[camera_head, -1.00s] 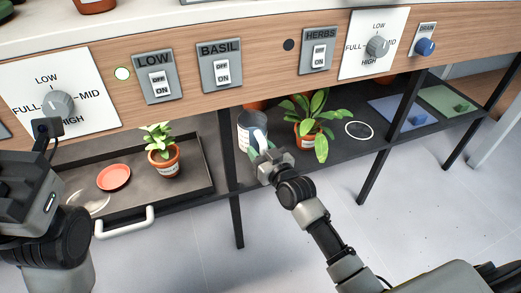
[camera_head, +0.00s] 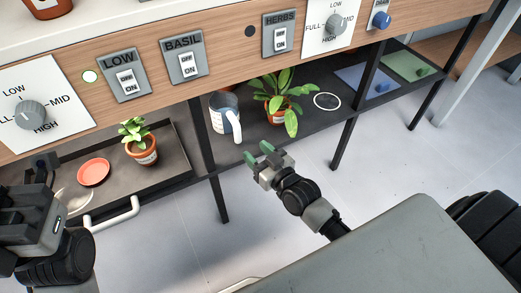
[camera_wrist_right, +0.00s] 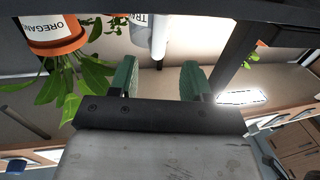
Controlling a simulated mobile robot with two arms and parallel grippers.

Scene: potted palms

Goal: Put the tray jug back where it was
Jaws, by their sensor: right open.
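The tray jug (camera_head: 219,104), grey-blue with a white handle, stands upright on the dark lower shelf, just right of a black post. In the right wrist view the jug (camera_wrist_right: 140,30) shows part of a label reading "TRA", and its white handle lies beyond the fingers. My right gripper (camera_head: 258,153) is open and empty in front of the shelf edge, apart from the jug. Its green fingertips also show in the right wrist view (camera_wrist_right: 158,78). My left gripper (camera_head: 42,172) is at the left edge, near the pull-out tray; its jaw opening is unclear.
A leafy potted plant (camera_head: 280,105) stands right of the jug. An empty white ring (camera_head: 327,101) marks the shelf further right, before blue (camera_head: 362,80) and green mats (camera_head: 408,66). The left tray (camera_head: 172,155) holds a small potted plant (camera_head: 140,150) and red saucer (camera_head: 93,172).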

